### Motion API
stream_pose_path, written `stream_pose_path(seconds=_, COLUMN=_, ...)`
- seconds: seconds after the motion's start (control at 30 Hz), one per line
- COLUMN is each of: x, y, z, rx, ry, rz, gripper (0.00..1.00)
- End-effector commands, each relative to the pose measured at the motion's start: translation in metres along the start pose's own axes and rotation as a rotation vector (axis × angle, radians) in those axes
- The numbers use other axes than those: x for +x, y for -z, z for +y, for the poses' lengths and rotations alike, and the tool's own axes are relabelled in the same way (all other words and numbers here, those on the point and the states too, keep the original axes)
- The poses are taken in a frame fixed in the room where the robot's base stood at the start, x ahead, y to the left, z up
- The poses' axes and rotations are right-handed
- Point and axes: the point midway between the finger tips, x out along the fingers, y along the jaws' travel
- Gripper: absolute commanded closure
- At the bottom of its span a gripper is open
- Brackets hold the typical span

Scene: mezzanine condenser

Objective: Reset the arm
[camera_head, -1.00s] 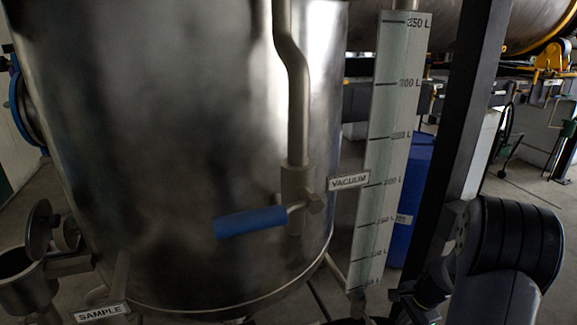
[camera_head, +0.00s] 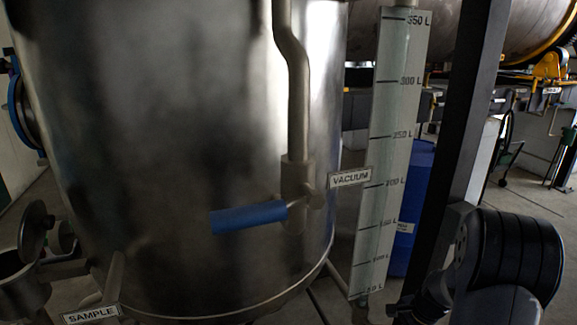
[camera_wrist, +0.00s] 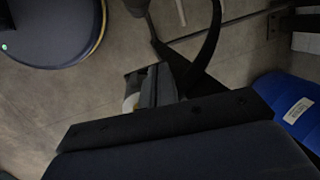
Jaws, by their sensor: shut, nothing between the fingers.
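My gripper (camera_wrist: 152,88) shows in the wrist view, beyond its dark body and black bar. Its short fingers are together with nothing seen between them, above a grey floor. In the head view, my arm's black ribbed joint is at the lower right, beside a dark post. My fingertips cannot be made out there. A steel tank (camera_head: 180,150) fills the left and middle. The blue-handled vacuum valve (camera_head: 248,217) on its front lies nearly level, with my arm apart from it to the right.
A level gauge (camera_head: 388,150) stands right of the tank, and the dark post (camera_head: 462,130) stands between it and my arm. A blue drum (camera_head: 415,195) is behind. The sample fitting (camera_head: 25,275) juts out lower left. Bare floor shows at right.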

Motion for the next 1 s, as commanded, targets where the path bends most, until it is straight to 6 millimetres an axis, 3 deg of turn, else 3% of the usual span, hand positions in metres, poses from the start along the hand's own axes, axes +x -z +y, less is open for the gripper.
stream_pose_path(seconds=0.07, x=0.013, y=-0.003, z=0.003, rx=0.001, ry=0.0, rz=-0.004, gripper=1.0)
stream_pose_path(seconds=0.53, x=-0.011, y=-0.019, z=0.01, rx=0.054, ry=0.002, rz=-0.255, gripper=1.0)
stream_pose_path(seconds=0.77, x=-0.061, y=-0.008, z=0.01, rx=0.054, ry=0.003, rz=-0.263, gripper=1.0)
stream_pose_path(seconds=0.8, x=-0.045, y=-0.013, z=0.011, rx=0.054, ry=-0.004, rz=-0.271, gripper=1.0)
stream_pose_path(seconds=0.9, x=-0.025, y=-0.019, z=0.011, rx=0.054, ry=-0.004, rz=-0.271, gripper=1.0)
stream_pose_path(seconds=1.0, x=-0.013, y=-0.021, z=0.009, rx=0.05, ry=-0.004, rz=-0.252, gripper=1.0)
